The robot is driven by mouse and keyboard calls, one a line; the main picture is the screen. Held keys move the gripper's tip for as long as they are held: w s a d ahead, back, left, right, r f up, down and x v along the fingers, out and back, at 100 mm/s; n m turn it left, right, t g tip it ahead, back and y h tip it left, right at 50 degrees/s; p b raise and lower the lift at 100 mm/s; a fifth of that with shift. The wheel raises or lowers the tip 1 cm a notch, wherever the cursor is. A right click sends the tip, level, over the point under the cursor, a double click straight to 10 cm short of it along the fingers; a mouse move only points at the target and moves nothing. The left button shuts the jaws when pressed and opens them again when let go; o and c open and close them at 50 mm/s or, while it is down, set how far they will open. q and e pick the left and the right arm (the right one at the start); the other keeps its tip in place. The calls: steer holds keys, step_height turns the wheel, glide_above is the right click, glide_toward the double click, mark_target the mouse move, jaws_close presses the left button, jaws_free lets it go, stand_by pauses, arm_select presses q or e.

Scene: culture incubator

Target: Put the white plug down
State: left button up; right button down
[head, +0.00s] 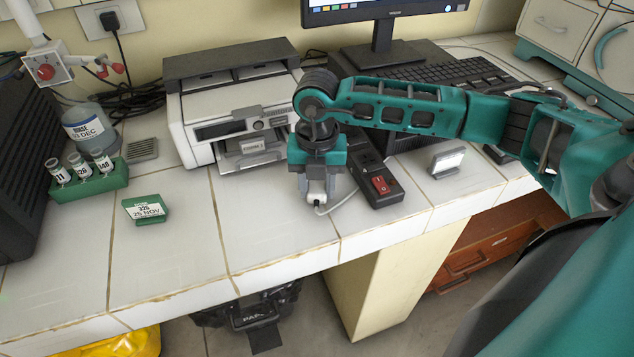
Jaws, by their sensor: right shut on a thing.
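The white plug (317,187) is held in my right gripper (317,190), whose arm comes in from the right. The gripper points down and is shut on the plug, just over the white tiled counter (270,215). I cannot tell whether the plug touches the counter. A white cable (340,202) curves from the plug to the right, towards a black power strip (375,180) with a red switch. The strip lies close to the right of the gripper. The upper part of the plug is hidden by the jaws. My left gripper is not in view.
A white and grey printer (232,110) stands behind left of the gripper. A green box (147,208), a green vial rack (90,185) and a bottle (90,130) are at left. A small white-faced device (447,162) stands at right. Counter in front of the printer is clear.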

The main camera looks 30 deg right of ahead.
mark_target(317, 187)
steer(key=shift+f+b, duration=0.35)
steer(key=shift+f, duration=0.2)
steer(key=c, duration=0.7)
jaws_free()
steer(key=shift+o, duration=0.2)
steer(key=shift+r, duration=0.1)
steer(key=shift+r+p, duration=0.2)
steer(key=shift+p, duration=0.1)
step_height(317, 187, up, 13)
steer(key=shift+p, duration=0.4)
steer(key=shift+f, duration=0.15)
